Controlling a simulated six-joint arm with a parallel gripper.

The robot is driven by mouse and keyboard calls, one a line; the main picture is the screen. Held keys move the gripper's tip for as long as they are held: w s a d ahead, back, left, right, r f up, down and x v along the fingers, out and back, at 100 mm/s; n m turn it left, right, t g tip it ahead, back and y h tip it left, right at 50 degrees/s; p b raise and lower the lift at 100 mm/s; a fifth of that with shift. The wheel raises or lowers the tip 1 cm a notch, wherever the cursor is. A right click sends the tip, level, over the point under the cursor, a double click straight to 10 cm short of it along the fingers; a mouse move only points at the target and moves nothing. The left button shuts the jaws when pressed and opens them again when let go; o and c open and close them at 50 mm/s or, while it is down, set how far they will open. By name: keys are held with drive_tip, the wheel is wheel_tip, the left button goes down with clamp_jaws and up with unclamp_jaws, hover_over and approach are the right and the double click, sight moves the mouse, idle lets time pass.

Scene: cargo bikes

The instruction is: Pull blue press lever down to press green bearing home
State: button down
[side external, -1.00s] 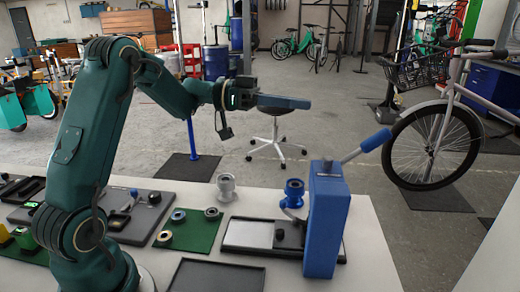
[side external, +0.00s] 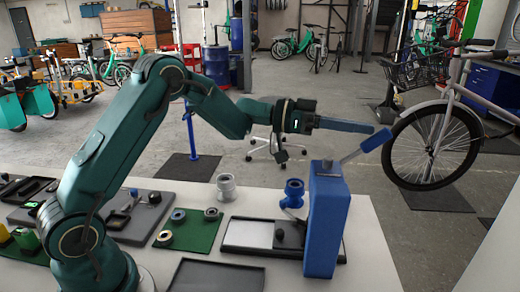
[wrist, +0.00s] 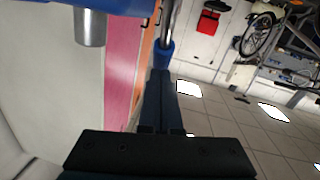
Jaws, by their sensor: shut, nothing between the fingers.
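The blue press (side external: 326,225) stands upright at the right of the table. Its lever, a metal rod with a blue grip (side external: 376,140), slants up to the right. My gripper (side external: 373,128) is shut and empty, its fingers level and their tips just above the blue grip in the side view. In the wrist view the blue grip (wrist: 165,52) lies just beyond the tips of my shut fingers (wrist: 161,75); I cannot tell whether they touch. A silver cylinder (wrist: 90,27) hangs below a blue part there. I cannot make out a green bearing at the press.
A blue flanged part (side external: 293,192) stands beside the press column, and a grey one (side external: 226,187) stands farther left. A green mat (side external: 190,242) carries several rings. A dark empty tray (side external: 218,276) lies in front. A bicycle (side external: 435,145) stands behind, right of the lever.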

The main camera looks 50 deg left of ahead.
idle(0.4)
drive_tip(key=shift+w+d+f+g+y, duration=0.1)
drive_tip(key=shift+w+d+g+y, duration=0.15)
drive_tip(key=shift+g+y, duration=0.3)
drive_tip(key=shift+w+d+f+g+y, duration=0.1)
drive_tip(key=shift+w+d+g+y, duration=0.15)
drive_tip(key=shift+g+y, duration=0.3)
drive_tip(key=shift+w+d+f+n+g+y, duration=0.3)
drive_tip(key=shift+w+d+f+g+y, duration=0.1)
drive_tip(key=shift+f+y, duration=0.2)
wheel_tip(320, 180, down, 6)
drive_tip(key=w+d, duration=0.2)
drive_tip(key=shift+d+r, duration=0.2)
drive_tip(key=shift+r, duration=0.05)
drive_tip(key=shift+w+f, duration=0.1)
drive_tip(key=shift+f, duration=0.1)
idle(1.0)
